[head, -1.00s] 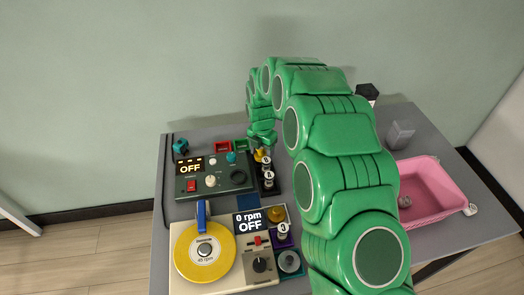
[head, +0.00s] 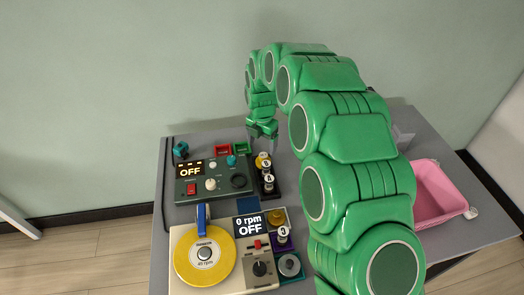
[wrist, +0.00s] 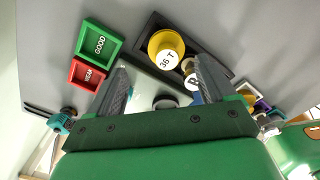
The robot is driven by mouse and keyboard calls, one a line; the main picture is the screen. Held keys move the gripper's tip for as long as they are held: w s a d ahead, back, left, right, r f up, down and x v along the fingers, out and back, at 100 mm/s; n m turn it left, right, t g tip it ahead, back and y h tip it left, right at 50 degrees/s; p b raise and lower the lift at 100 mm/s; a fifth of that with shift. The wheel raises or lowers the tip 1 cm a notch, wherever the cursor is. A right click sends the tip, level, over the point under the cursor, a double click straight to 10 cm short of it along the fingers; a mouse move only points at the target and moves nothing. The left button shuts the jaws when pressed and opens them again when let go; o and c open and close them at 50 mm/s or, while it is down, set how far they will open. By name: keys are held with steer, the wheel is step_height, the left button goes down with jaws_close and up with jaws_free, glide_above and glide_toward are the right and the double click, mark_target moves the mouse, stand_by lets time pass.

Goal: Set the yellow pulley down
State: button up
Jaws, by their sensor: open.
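The yellow pulley (wrist: 163,50), with a white face marked "36 T", stands at the far end of a dark rack (wrist: 213,56). It also shows in the head view (head: 263,160), just below my gripper (head: 262,130). In the wrist view my gripper (wrist: 163,68) is open, with its fingers spread and nothing between them. The pulley lies beyond the fingertips and looks apart from them. Its lower part is hidden in the rack. Other white-topped pieces (head: 268,179) stand in the same rack.
A green "GOOD" tray (wrist: 99,44) and a red "WEAR" tray (wrist: 87,75) lie left of the rack in the wrist view. A control box (head: 212,183) reading OFF and a turntable device (head: 205,254) stand nearby. A pink basket (head: 440,192) is at right.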

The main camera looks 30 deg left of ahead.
mark_target(262, 153)
step_height(262, 153, up, 7)
steer(key=s+d+r+m, duration=0.2)
steer(key=d+r+m, duration=0.35)
steer(key=d, duration=0.55)
steer(key=s+d+r+m, duration=0.2)
steer(key=d+r+m, duration=0.3)
steer(key=d, duration=0.6)
steer(key=s+d+r+m, duration=0.2)
steer(key=d+r+m, duration=0.2)
steer(key=d+m, duration=0.5)
steer(key=s+d+m+g, duration=0.1)
steer(key=s+d+m, duration=1.5)
steer(key=s+d, duration=0.6)
steer(key=shift+s+d+g, duration=0.4)
steer(key=shift+s, duration=0.85)
